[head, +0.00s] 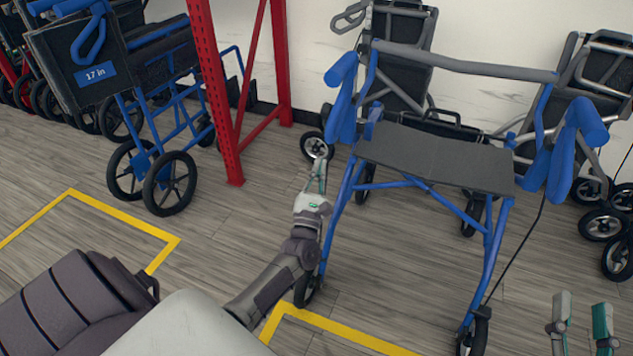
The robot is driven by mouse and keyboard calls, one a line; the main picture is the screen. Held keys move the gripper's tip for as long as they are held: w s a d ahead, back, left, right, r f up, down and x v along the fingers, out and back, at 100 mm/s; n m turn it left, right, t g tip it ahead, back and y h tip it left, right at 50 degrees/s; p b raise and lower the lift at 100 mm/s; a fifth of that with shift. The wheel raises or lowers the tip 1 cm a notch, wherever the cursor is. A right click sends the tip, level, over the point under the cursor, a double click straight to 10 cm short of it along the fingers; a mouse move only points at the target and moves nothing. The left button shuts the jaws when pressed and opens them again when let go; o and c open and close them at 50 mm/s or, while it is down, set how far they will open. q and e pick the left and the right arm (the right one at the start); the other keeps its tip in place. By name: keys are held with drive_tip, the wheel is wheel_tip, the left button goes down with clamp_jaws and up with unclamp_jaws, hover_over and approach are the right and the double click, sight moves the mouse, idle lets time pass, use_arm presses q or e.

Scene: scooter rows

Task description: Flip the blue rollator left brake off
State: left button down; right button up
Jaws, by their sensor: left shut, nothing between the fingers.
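The blue rollator (488,240) stands upright on the wood floor, with a dark seat (435,160) and a grey backrest bar. A blue hand grip with a brake loop (343,105) is on its picture-left side, and another (562,160) on its picture-right side. Lever positions are too small to tell. My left gripper (319,165) is shut and empty, pointing up beside the picture-left frame, below that side's brake loop and apart from it. My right gripper (581,315) is open and empty at the bottom right, low and right of the rollator.
A red upright rack post (216,100) stands left of the rollator. A blue wheelchair (150,130) is behind it at the left. More folded rollators (400,50) stand along the white wall and at the right.

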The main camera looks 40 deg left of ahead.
use_arm(q)
drive_tip(key=r, duration=0.1)
drive_tip(key=w+r, duration=0.1)
drive_tip(key=r, duration=0.1)
drive_tip(key=d+r, duration=0.1)
drive_tip(key=shift+w+r+p, duration=0.2)
drive_tip(key=shift+w+p, duration=0.05)
drive_tip(key=shift+p, duration=0.05)
use_arm(e)
drive_tip(key=shift+w+d+f+g, duration=0.1)
drive_tip(key=shift+w+f+g, duration=0.05)
drive_tip(key=shift+f+g, duration=0.55)
drive_tip(key=shift+f, duration=0.1)
